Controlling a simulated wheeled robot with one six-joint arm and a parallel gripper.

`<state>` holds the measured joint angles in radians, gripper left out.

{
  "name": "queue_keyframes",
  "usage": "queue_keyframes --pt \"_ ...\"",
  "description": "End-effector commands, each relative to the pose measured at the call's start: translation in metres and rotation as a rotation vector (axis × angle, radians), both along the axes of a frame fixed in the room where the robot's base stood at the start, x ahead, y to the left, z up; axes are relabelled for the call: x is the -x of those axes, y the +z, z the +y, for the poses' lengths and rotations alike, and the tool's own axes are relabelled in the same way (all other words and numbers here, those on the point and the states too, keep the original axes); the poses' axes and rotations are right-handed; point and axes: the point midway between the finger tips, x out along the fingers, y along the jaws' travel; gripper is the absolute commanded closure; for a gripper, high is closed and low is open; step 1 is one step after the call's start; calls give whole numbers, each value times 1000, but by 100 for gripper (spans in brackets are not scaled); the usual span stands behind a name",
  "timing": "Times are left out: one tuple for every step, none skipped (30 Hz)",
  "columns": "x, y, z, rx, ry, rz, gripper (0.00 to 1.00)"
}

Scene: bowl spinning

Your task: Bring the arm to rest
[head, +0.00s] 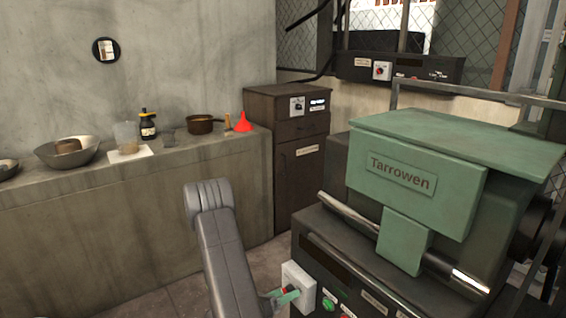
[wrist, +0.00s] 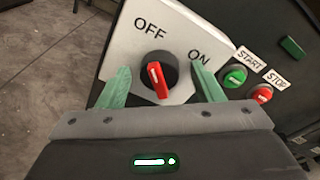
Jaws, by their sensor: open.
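My arm (head: 222,250) rises in the lower middle of the head view and reaches down to the right, to the front of the green machine. My gripper (wrist: 160,80) is open, with its two green fingers on either side of a red switch knob (wrist: 157,80) on a white plate marked OFF and ON. The knob sits between the fingers with a gap on both sides. Its pointer is tilted a little left of upright, towards OFF. In the head view, the gripper (head: 285,295) shows small in front of the white switch plate (head: 300,286), partly hidden by the arm.
The green machine (head: 445,150) marked Tarrowen, with a steel bar (head: 345,213), stands close on the right. Green START (wrist: 235,77) and red STOP (wrist: 262,94) buttons lie right of the switch. A counter (head: 120,215) with bowls stands at the left. Floor shows between them.

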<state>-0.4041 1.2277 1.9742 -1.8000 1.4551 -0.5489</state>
Motion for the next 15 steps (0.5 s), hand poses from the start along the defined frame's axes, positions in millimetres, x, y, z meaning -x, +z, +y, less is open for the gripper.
queue_keyframes --pt "0 0 0 0 0 0 40" --pt "0 0 0 0 0 0 40" --pt "0 0 0 0 0 0 40" --pt "0 0 0 0 0 0 40" --pt "0 0 0 0 0 0 40" --pt "0 0 1 -1 1 0 40" --pt "1 0 2 0 1 0 40" --pt "1 0 3 0 2 0 40" --pt "2 1 5 -1 3 0 40" --pt "3 1 6 0 4 0 40" --pt "5 1 8 -1 3 0 40" --pt "7 2 11 0 4 0 40" --pt "9 2 14 0 5 1 40" --pt "11 3 17 0 5 1 40" --pt "13 4 21 0 5 1 40"
